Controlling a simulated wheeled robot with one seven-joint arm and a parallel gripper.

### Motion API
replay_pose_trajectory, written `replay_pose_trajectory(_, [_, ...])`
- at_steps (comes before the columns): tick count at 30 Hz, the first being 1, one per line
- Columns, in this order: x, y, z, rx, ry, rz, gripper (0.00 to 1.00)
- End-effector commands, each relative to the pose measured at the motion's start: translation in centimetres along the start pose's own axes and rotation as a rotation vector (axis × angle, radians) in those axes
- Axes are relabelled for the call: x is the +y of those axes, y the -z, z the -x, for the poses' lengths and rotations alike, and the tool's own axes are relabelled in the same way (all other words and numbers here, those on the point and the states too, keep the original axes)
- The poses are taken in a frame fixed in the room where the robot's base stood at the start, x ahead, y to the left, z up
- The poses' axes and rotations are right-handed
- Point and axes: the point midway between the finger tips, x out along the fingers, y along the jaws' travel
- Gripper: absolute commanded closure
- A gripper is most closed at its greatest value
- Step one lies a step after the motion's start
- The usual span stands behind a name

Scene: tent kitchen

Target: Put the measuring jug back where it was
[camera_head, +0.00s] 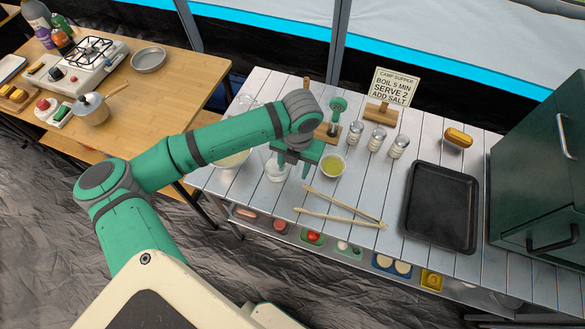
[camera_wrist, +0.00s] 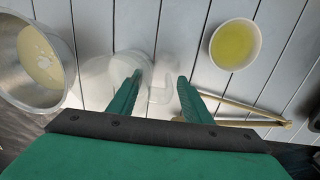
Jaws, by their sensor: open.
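The measuring jug (camera_head: 276,170) is clear and stands upright on the white slatted table, partly hidden by my gripper. In the wrist view the jug (camera_wrist: 103,76) is faint against the boards, with its handle side toward the right. My gripper (camera_head: 294,171) points down at the jug, fingers apart. In the wrist view my gripper (camera_wrist: 160,78) has one finger over the jug's body and one to the right, with a clear part, likely the handle, between them. I cannot tell whether they touch.
A bowl of yellow liquid (camera_head: 333,166) stands close to the right. A metal bowl with pale liquid (camera_wrist: 38,62) stands to the left. Wooden tongs (camera_head: 345,217) lie in front. Shakers (camera_head: 377,138), a sign (camera_head: 393,88) and a black tray (camera_head: 440,207) are farther right.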

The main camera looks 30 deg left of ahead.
Motion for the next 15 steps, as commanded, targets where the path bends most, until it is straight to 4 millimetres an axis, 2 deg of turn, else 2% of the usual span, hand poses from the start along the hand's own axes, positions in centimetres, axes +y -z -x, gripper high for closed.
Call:
replay_pose_trajectory(9, [0.0, -0.1, 6.3, -0.003, -0.002, -0.001, 0.55])
replay_pose_trajectory(15, [0.0, 0.0, 9.3, -0.002, -0.001, -0.001, 0.55])
